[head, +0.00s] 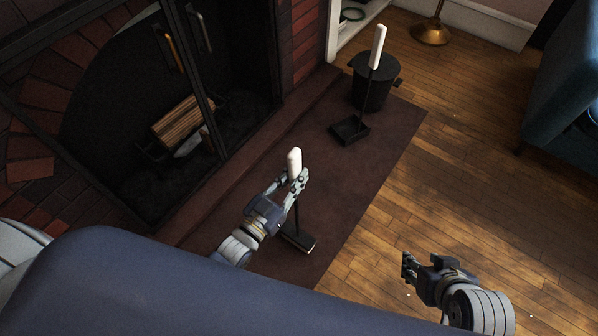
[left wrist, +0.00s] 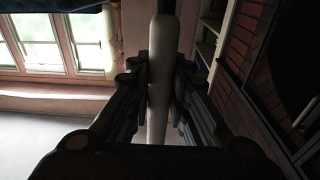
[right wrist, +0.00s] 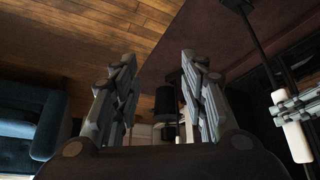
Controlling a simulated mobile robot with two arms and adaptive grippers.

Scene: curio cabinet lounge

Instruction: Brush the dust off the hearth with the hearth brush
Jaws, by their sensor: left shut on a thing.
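The hearth brush has a white handle (head: 294,160), a thin dark shaft and a dark head (head: 298,238). My left gripper (head: 298,180) is shut on the handle and holds the brush nearly upright. The brush head is at the dark brown hearth (head: 385,155), near its front edge; I cannot tell if it touches. The left wrist view shows the white handle (left wrist: 160,75) between the fingers. My right gripper (head: 408,266) is open and empty over the wood floor. Its spread fingers show in the right wrist view (right wrist: 158,85). I cannot make out dust on the hearth.
A black dustpan (head: 350,131) with a tall white-tipped handle stands on the hearth beside a black bucket (head: 371,92). The fireplace with logs (head: 183,122) is at left. A blue armchair (head: 565,85) and brass lamp base (head: 431,33) are at right. Wood floor between is clear.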

